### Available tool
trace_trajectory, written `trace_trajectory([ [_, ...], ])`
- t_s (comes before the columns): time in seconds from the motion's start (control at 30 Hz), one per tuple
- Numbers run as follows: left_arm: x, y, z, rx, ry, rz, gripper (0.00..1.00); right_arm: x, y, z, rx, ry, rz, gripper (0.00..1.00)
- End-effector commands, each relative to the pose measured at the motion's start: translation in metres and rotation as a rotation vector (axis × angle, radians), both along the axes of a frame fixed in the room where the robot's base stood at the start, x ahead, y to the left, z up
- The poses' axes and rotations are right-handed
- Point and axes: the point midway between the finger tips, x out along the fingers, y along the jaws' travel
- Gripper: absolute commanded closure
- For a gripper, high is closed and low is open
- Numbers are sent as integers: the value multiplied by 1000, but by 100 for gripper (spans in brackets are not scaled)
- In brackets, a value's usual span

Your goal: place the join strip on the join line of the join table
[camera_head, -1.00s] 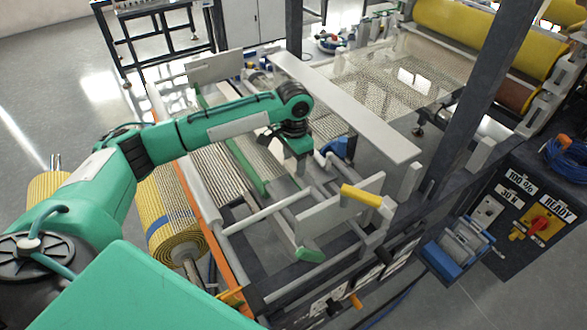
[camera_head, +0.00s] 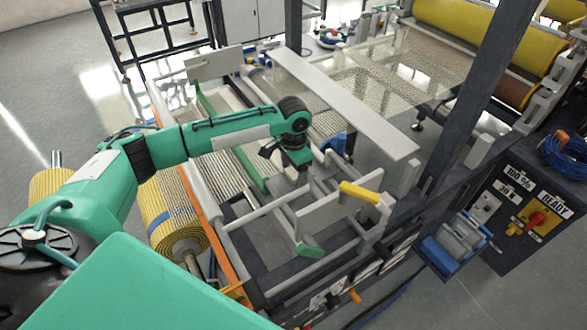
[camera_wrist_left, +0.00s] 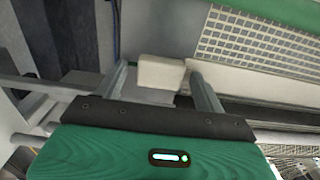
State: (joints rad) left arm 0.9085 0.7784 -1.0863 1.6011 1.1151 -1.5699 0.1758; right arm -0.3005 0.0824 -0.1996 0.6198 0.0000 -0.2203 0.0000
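My left gripper (camera_head: 298,176) points down over the near part of the machine, left of a long pale flat board (camera_head: 345,105). In the left wrist view my gripper (camera_wrist_left: 160,82) has its two grey fingers well apart. A small cream block (camera_wrist_left: 161,72) shows between and beyond the fingertips, with a gap at the left finger; I cannot tell whether it is part of the join strip. Pale mesh (camera_wrist_left: 255,42) lies at upper right there. I cannot clearly make out the join strip or join line. My right gripper is not in view.
A yellow-tipped lever (camera_head: 360,192) and upright pale plates stand right of the gripper. An orange rail (camera_head: 205,210) runs along the machine's left side, beside a yellow mesh roll (camera_head: 170,215). A dark post (camera_head: 480,95) and control box (camera_head: 525,215) stand at right.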

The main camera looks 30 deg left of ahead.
Motion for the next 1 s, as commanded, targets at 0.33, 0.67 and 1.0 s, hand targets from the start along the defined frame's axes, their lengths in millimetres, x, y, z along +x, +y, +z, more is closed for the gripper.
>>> trace_trajectory([
  [0.33, 1, 0, 18, 0, -4, 0, 29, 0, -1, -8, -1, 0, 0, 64],
  [0.67, 1, 0, 87, -2, -5, 0, 29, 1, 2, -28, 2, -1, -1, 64],
  [1.0, 0, 0, 121, -1, 1, 1, 29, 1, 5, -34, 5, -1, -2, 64],
])
